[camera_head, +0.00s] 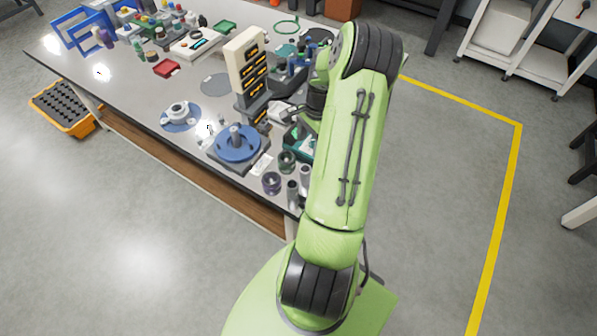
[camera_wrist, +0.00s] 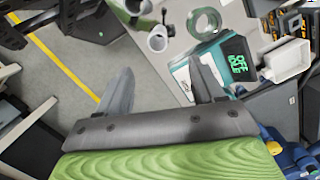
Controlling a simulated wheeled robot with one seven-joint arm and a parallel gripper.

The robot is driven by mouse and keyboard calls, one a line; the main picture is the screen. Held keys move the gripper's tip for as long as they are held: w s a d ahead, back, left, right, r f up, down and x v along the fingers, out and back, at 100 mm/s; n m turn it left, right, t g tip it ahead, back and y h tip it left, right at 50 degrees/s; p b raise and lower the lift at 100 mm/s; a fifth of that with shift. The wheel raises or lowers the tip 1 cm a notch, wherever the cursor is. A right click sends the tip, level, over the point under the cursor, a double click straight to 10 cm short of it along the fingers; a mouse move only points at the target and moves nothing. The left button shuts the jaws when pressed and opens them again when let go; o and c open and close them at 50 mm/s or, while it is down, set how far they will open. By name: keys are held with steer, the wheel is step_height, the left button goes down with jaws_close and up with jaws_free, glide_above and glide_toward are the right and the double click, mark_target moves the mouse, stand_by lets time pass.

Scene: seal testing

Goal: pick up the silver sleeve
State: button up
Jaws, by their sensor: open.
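In the head view my arm hides most of the gripper.
A blue round fixture (camera_head: 238,144) and a tall cream rack (camera_head: 247,62) stand nearby on the table.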

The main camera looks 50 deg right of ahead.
mark_target(305, 175)
steer(key=f, duration=0.4)
steer(key=a+f, duration=0.1)
steer(key=f, duration=0.4)
steer(key=a+f+b, duration=0.1)
steer(key=f, duration=0.4)
steer(key=shift+w, duration=0.1)
steer(key=shift+r, duration=0.1)
steer(key=c, duration=1.2)
